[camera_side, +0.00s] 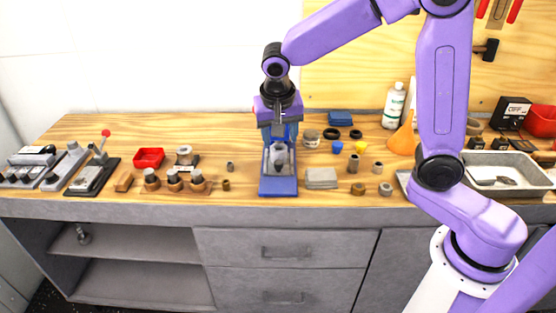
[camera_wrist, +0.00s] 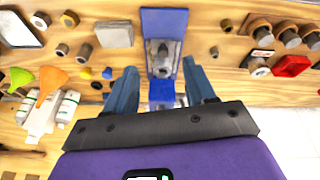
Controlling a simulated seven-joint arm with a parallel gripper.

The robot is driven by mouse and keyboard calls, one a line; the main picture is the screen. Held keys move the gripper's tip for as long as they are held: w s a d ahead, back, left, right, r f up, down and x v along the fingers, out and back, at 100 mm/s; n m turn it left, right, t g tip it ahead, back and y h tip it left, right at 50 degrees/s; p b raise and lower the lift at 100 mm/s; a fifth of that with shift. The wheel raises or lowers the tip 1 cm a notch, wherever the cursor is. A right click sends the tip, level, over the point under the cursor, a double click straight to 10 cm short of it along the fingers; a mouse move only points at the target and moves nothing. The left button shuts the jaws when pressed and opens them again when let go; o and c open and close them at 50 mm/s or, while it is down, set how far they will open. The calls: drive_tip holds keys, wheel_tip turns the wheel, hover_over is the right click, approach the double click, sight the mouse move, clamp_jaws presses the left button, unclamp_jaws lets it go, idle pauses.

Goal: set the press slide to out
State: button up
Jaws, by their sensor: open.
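The press is a blue stand (camera_side: 278,187) near the middle of the bench, with a grey metal slide (camera_side: 278,156) on it. In the wrist view the blue base (camera_wrist: 164,20) is at the top centre and the grey slide (camera_wrist: 160,62) is below it. My gripper (camera_side: 279,135) points down at the press and hides its upper part in the side view. In the wrist view my gripper (camera_wrist: 161,76) is open, one blue finger on each side of the press. I cannot tell whether a finger touches it. How far out the slide stands is unclear.
A grey block (camera_side: 321,178) lies just right of the press. Several knobbed wooden pieces, a red tray (camera_side: 149,158) and a red-knobbed lever (camera_side: 104,134) are on the left. An orange funnel (camera_side: 403,138), a white bottle (camera_side: 394,106) and a metal tray (camera_side: 505,171) are on the right.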

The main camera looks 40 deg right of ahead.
drive_tip(key=w+d+m, duration=0.2)
drive_tip(key=w+m, duration=0.2)
drive_tip(key=m+h, duration=0.1)
approach(278, 162)
drive_tip(key=x, duration=0.8)
drive_tip(key=shift+d+f, duration=0.1)
drive_tip(key=shift+f, duration=0.15)
